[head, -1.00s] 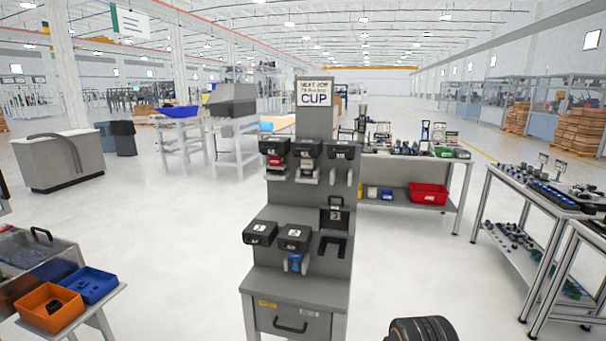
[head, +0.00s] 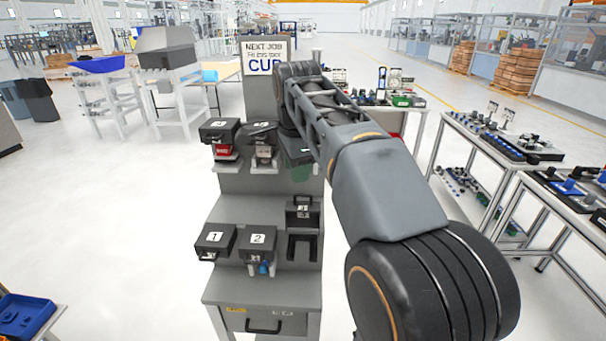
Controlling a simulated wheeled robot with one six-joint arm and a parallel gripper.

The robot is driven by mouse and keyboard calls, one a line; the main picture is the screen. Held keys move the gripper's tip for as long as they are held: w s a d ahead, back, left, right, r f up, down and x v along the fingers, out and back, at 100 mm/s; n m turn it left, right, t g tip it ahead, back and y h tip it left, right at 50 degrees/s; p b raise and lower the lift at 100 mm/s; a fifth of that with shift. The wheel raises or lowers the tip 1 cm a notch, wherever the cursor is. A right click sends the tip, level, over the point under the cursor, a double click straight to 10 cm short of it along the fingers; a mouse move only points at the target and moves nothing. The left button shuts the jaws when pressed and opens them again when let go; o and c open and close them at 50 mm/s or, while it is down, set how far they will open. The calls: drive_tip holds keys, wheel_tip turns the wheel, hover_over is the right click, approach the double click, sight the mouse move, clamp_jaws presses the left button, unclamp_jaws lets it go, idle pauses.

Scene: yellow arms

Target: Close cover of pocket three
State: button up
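The cover of pocket three (head: 303,212) stands upright, open, at the right end of the stand's lower row. Its label 3 faces me. Pocket three (head: 301,246) below it is a dark U-shaped holder and looks empty. My arm reaches from the lower right up to the stand's upper row, above and behind the cover of three.
The covers of pocket one (head: 214,239) and pocket two (head: 257,240) lie flat left of pocket three. The upper row has a closed left cover (head: 219,130); my arm partly hides its right end. A drawer (head: 263,318) is below. Tables (head: 500,150) stand to the right.

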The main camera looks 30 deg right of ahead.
sight(303, 195)
wheel_tip(303, 195, up, 4)
drive_tip(key=w+d+m+p, duration=0.1)
drive_tip(key=w+d+m, duration=0.1)
drive_tip(key=m, duration=0.2)
drive_tip(key=f, duration=0.8)
drive_tip(key=w+f, duration=0.1)
drive_tip(key=f, duration=0.3)
drive_tip(key=shift+d+f, duration=0.25)
drive_tip(key=shift+d, duration=0.15)
clamp_jaws()
